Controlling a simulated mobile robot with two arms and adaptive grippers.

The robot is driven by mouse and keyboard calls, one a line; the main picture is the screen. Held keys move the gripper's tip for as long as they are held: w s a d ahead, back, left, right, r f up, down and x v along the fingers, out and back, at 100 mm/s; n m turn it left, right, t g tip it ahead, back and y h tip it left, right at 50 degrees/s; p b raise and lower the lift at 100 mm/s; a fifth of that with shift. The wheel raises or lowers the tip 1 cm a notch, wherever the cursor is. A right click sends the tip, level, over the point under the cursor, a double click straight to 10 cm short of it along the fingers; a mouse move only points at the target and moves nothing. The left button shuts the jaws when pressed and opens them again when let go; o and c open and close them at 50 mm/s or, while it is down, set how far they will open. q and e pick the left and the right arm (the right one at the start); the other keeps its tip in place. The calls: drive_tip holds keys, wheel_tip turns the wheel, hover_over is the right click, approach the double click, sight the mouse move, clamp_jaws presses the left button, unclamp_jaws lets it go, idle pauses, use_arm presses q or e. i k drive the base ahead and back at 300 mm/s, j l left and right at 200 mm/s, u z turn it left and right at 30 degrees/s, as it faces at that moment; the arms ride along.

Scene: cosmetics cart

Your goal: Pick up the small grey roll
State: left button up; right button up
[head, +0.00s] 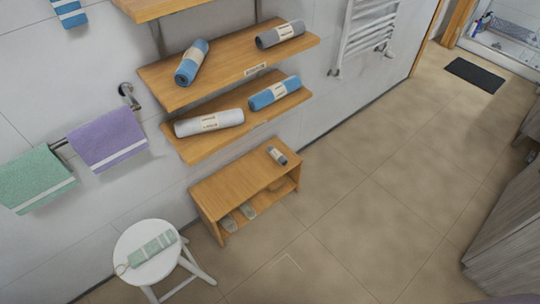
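A small grey roll (277,156) with a pale label band lies on top of the low wooden bench (229,191), near the bench's far right end. It lies alone there and is fully visible. A larger grey roll (280,35) with a pale label lies on the upper wall shelf. Neither of my grippers is in view.
Blue rolls (192,63) and a light grey roll (209,123) lie on the wall shelves above the bench. Slippers (228,223) sit on the bench's lower level. A white stool (147,265) stands left of the bench. The tiled floor (370,200) to the right is clear.

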sight(278, 155)
drive_tip(key=i+l+u, duration=0.15)
drive_tip(key=l+u, duration=0.3)
drive_tip(key=i+l+u, duration=0.1)
drive_tip(key=l+u, duration=0.35)
